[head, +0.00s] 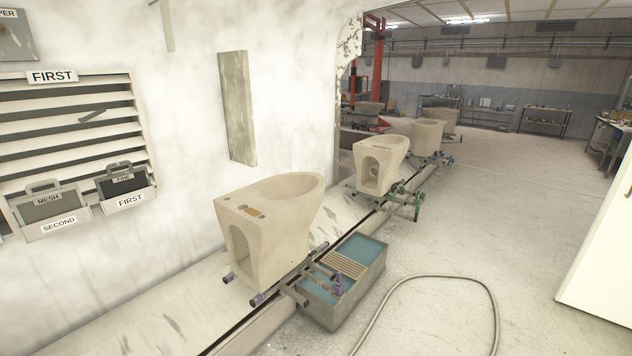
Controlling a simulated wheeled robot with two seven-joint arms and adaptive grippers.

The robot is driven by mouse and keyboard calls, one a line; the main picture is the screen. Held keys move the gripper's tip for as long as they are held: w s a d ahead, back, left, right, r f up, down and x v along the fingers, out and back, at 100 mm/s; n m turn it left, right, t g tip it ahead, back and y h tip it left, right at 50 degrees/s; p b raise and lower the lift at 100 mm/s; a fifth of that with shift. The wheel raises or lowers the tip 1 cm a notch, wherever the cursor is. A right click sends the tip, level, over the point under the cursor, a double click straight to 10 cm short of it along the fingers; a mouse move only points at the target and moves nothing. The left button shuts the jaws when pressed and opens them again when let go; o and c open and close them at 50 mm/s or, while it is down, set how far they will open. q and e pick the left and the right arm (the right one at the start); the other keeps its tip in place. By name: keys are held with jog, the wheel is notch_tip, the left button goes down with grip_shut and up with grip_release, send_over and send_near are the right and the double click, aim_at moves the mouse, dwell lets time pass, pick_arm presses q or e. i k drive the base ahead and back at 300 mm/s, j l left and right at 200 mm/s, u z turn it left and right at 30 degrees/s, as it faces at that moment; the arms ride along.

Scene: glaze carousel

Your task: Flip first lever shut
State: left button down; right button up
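A white louvre panel (22,129) under a sign reading FIRST (52,76) is on the wall at the left. Dark gaps show between its slats. A short grey lever-like bar (92,115) sits on the slats right of the middle, tilted up to the right. Whether this bar is the first lever, I cannot tell for sure. Neither of my grippers is in the head view.
Below the louvre are holders labelled SECOND (58,224) and FIRST (130,200), with handled panels marked MESH (48,203) and another. Toilet bowls (255,230) stand along a rail.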

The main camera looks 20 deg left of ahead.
aim_at(97, 112)
jog(key=i+j+u, duration=0.1)
jog(key=i+u, duration=0.55)
jog(key=i, duration=0.15)
jog(key=i+j+u, duration=0.1)
jog(key=i+j, duration=0.7)
jog(key=j, duration=0.15)
jog(key=i+j+z, duration=0.15)
jog(key=j, duration=0.15)
jog(key=i+j, duration=0.1)
jog(key=j, duration=0.2)
jog(key=i+j+z, duration=0.1)
jog(key=j, duration=0.2)
